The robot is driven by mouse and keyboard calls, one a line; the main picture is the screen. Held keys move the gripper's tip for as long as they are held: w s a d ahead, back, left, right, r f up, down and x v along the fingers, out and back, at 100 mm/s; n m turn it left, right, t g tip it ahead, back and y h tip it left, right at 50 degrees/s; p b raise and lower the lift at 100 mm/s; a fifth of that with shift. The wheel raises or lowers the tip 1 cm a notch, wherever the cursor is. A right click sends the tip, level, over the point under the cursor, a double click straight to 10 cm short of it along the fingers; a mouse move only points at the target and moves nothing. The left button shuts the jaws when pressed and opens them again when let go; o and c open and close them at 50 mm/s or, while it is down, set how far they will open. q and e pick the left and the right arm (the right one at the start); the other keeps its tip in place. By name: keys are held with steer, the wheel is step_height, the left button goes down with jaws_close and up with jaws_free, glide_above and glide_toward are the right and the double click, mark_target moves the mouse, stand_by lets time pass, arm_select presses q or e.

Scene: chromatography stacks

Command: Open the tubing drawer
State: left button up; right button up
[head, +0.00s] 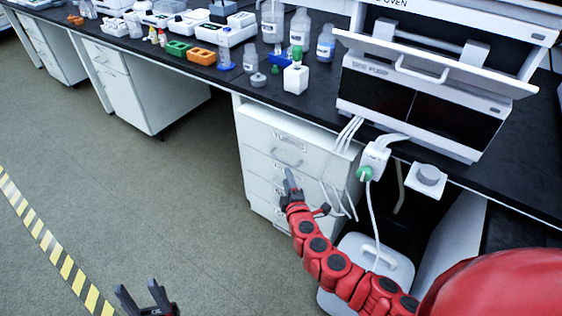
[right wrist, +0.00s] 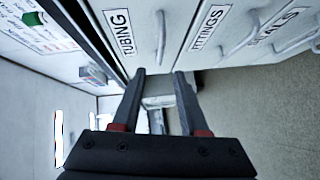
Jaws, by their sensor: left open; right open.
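The tubing drawer (head: 262,139) is the top drawer of the white cabinet under the bench in the head view, labelled TUBING, and looks shut. Its front also shows in the right wrist view (right wrist: 128,45). Its bar handle (head: 286,162) shows in the right wrist view too (right wrist: 161,38). My right gripper (head: 290,177) is open just in front of the cabinet, close to this handle. In the right wrist view, its fingertips (right wrist: 160,73) stand apart, with the handle in line with the gap and just beyond them. My left gripper (head: 143,292) is open and empty over the floor.
Drawers labelled FITTINGS (right wrist: 210,28) and another below it have similar handles. White cables (head: 338,190) hang beside the cabinet's right side. A white lidded container (head: 400,268) stands on the floor near my right arm. Open floor (head: 150,210) lies to the left.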

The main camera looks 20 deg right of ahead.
mark_target(281, 160)
steer(key=w, duration=0.3)
steer(key=w+f+b, duration=0.1)
steer(key=w, duration=0.3)
steer(key=w+d+b, duration=0.1)
steer(key=w, duration=0.2)
steer(key=shift+w+d+f, duration=0.1)
steer(key=shift+w+f, duration=0.15)
steer(key=shift+w, duration=0.1)
jaws_close()
stand_by(1.1)
